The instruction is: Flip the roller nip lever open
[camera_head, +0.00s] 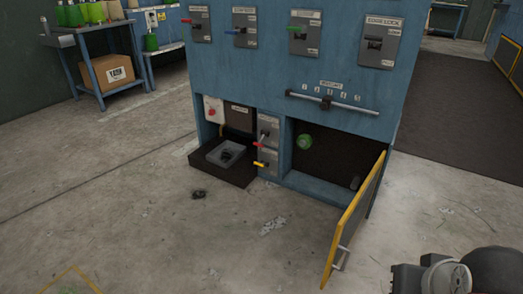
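A blue machine cabinet (340,75) carries several levers on grey plates. Lower down, a red-handled lever (264,138) sits above a yellow-handled lever (261,164) between two bays. Most labels are too small to read, so I cannot tell which is the roller nip lever. Parts of my arm (445,276) show at the lower right, away from the cabinet. No gripper fingers are visible.
A yellow-edged door (353,222) stands open into the floor at the right bay, which holds a round green thing (304,142). A dark tray (228,171) juts out at left. A small dark object (198,194) lies on the otherwise mostly clear concrete floor (150,235).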

